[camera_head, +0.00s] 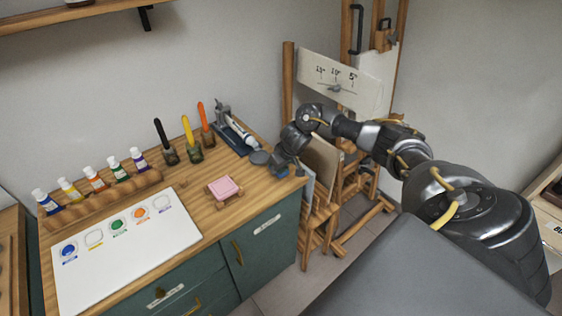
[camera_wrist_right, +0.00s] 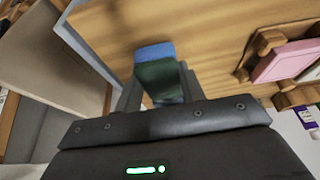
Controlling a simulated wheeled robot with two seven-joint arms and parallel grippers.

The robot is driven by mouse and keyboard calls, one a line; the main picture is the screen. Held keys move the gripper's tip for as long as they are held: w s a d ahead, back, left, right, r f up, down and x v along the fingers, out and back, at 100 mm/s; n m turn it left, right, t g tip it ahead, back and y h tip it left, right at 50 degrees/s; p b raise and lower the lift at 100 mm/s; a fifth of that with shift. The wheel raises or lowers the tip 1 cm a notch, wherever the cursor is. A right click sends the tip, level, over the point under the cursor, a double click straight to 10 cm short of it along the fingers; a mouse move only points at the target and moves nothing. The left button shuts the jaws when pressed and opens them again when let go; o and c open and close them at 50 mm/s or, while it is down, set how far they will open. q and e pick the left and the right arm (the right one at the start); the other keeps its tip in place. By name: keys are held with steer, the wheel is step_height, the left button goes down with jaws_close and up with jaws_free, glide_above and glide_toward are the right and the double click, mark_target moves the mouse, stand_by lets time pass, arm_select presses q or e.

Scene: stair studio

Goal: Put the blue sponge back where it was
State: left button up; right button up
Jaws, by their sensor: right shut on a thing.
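My right gripper (camera_head: 281,167) is at the right end of the wooden desk top, low over its edge. In the right wrist view it is shut on the blue sponge (camera_wrist_right: 155,52), which has a blue end and a dark green body. The sponge sits between the two fingers, with the wooden top behind it. In the head view I cannot make the sponge out apart from the gripper. A pink sponge (camera_head: 224,187) lies on a small wooden rack on the desk, left of the gripper; it also shows in the right wrist view (camera_wrist_right: 286,61). My left gripper is not in view.
A grey device (camera_head: 232,135) stands behind the gripper. Wooden easels (camera_head: 325,185) stand close to the right. Bare wood lies around the pink sponge's rack.

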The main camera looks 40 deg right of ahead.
mark_target(281, 171)
step_height(281, 171, down, 3)
steer(key=shift+w+d+f+p, duration=0.1)
steer(key=shift+d+p, duration=0.05)
steer(key=shift+p, duration=0.4)
steer(key=shift+f, duration=0.1)
steer(key=shift+f, duration=0.2)
steer(key=o, duration=0.9)
steer(key=shift+o, duration=0.2)
steer(key=shift+r, duration=0.1)
steer(key=shift+r, duration=0.3)
steer(key=v, duration=1.1)
steer(key=shift+s+r, duration=0.2)
steer(key=shift+r, duration=0.1)
